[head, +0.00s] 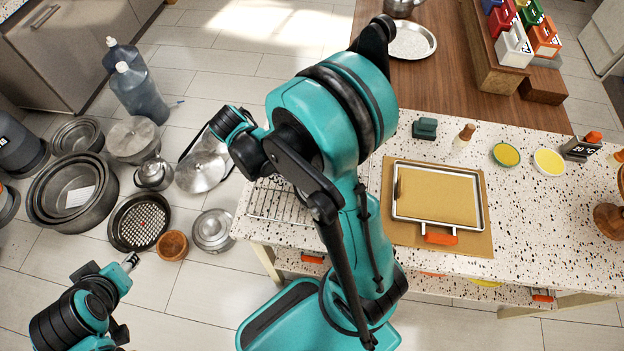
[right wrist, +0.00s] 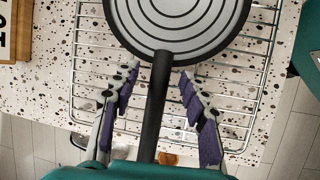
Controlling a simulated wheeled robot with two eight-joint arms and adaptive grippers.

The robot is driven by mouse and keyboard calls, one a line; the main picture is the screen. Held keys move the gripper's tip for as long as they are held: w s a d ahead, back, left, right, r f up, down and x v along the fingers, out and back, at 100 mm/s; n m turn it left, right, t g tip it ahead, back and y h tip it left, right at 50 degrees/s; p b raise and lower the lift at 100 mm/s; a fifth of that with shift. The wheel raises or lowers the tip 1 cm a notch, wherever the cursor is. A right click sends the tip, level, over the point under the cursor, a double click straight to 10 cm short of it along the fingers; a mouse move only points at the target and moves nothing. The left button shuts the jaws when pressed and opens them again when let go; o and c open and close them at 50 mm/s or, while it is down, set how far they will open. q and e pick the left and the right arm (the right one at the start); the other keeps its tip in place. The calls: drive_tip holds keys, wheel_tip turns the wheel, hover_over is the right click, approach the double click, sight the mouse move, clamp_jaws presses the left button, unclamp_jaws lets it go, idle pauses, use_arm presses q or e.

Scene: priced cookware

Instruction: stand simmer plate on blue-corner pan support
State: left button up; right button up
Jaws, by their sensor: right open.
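The simmer plate (right wrist: 178,22) looks like a round grey disc with concentric rings and a long black handle. It lies on or just above a wire rack (right wrist: 84,62) in the right wrist view. My right gripper (right wrist: 158,82) is open, with a finger on each side of the handle and a gap to both. In the head view my arm hides the plate and right gripper; part of the rack (head: 268,204) shows at the counter's left end. No blue corner is visible. My left gripper (head: 130,262) is low at the left over the floor; its fingers are unclear.
The speckled counter (head: 335,243) bears a metal tray (head: 398,212) on a brown board, a green block (head: 424,128) and yellow-topped dishes (head: 506,155). Pots and pans (head: 72,190) crowd the floor at left. A wooden table (head: 450,85) stands behind.

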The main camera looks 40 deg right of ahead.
drive_tip(key=shift+f, duration=0.1)
clamp_jaws()
idle(0.3)
drive_tip(key=shift+r, duration=0.4)
drive_tip(key=r, duration=0.1)
drive_tip(key=r+p, duration=0.2)
drive_tip(key=r, duration=0.1)
drive_tip(key=shift+s, duration=0.25)
drive_tip(key=s+r+p, duration=0.3)
drive_tip(key=s+r, duration=0.3)
drive_tip(key=s, duration=0.5)
drive_tip(key=shift+s+d, duration=0.15)
drive_tip(key=shift+d, duration=0.05)
